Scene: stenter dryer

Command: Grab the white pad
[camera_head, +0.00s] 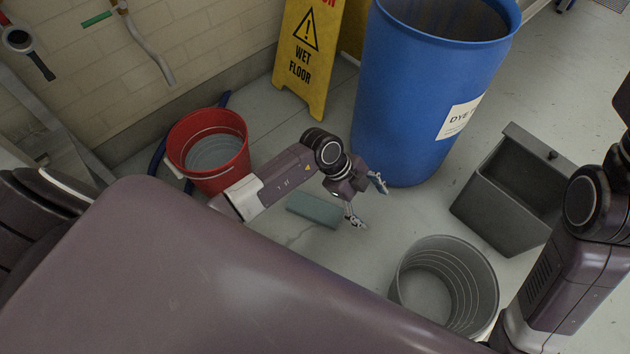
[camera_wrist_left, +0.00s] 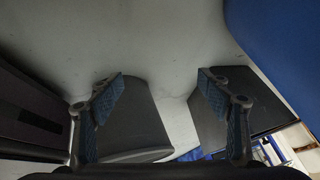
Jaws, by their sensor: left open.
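No clearly white pad shows. A flat, pale grey-green pad (camera_head: 313,210) lies on the floor, left of my left gripper (camera_head: 368,203) and partly behind my left arm. The gripper is open, its two fingers spread wide and pointing right, away from the pad. In the left wrist view the fingers of the left gripper (camera_wrist_left: 165,95) are apart with nothing between them, and I cannot make out the pad there. My right arm comes in at the right edge, but its gripper is out of view.
A red bucket (camera_head: 208,150) stands left of the arm. A blue drum (camera_head: 420,90) and a yellow wet-floor sign (camera_head: 306,55) stand behind. A grey bucket (camera_head: 445,285) and a grey bin (camera_head: 505,195) stand to the right. Bare floor lies around the gripper.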

